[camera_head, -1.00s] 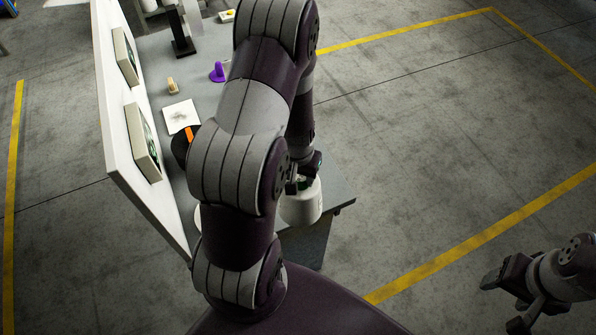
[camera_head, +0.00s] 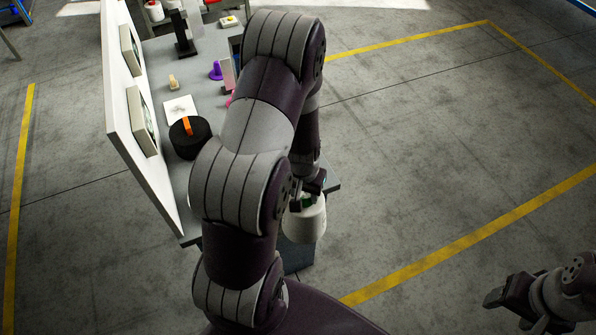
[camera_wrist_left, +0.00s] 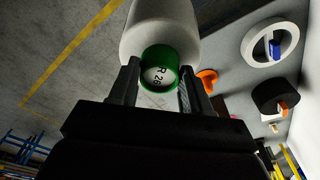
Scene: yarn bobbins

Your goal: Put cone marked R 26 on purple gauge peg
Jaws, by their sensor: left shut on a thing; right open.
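My left gripper (camera_head: 307,195) is shut on a white cone (camera_head: 304,222) by its green end. In the left wrist view the green end (camera_wrist_left: 160,60) sits between the two fingers and its face reads R 26. The white body (camera_wrist_left: 158,28) extends away from the fingers. In the head view the cone hangs by the table's near right corner. The purple peg (camera_head: 216,71) stands on the table further back, left of my arm, which may hide part of its surroundings. My right gripper (camera_head: 496,299) is open and empty over the floor at lower right.
The grey table (camera_head: 158,60) has a white panel (camera_head: 118,80) along its left side. On it are a black round item with an orange bar (camera_head: 189,138), a white sheet (camera_head: 180,109), a small tan item (camera_head: 173,81) and a dark stand (camera_head: 184,45). My left arm hides the table's middle.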

